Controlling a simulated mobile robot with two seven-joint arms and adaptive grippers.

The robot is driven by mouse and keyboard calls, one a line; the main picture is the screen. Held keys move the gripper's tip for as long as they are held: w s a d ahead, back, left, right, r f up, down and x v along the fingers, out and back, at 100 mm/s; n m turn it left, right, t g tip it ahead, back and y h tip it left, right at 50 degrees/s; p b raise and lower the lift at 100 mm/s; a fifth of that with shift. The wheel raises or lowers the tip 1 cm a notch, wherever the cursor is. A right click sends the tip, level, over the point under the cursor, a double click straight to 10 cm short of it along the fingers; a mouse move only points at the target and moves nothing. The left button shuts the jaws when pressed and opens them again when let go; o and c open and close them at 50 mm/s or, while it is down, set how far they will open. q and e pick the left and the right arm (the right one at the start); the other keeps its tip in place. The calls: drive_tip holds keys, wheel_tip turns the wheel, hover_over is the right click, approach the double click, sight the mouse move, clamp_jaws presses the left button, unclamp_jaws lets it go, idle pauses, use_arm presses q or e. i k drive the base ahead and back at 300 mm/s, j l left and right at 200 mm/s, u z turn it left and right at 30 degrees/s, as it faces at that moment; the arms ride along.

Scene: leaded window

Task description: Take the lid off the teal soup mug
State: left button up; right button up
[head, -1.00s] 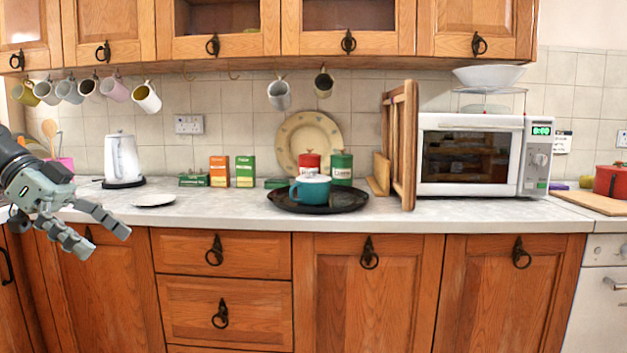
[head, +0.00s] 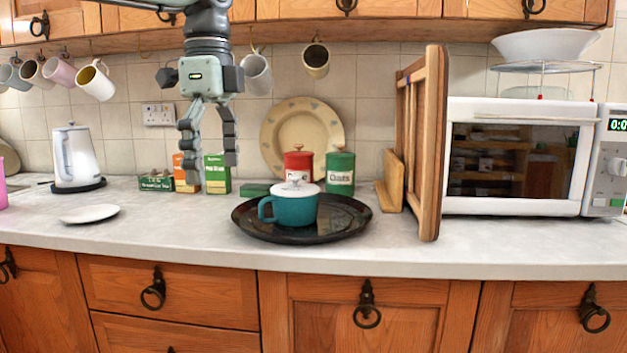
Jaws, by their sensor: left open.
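The teal soup mug (head: 293,211) stands upright on a round dark tray (head: 345,228) on the counter, its handle to the left. Its white lid (head: 295,189) with a small knob sits on top of it. My left gripper (head: 207,168) points down with its fingers apart and empty. In the picture it is up and to the left of the mug, in front of the boxes at the back, and apart from the mug. My right gripper is not in view.
A red canister (head: 298,162) and a green canister (head: 340,172) stand behind the mug. A wooden rack (head: 430,150) and a microwave (head: 520,155) are to the right. Mugs hang above, such as a cream one (head: 316,61). A white plate (head: 90,214) lies at left.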

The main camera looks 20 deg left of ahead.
sight(295, 188)
drive_tip(key=i, duration=0.95)
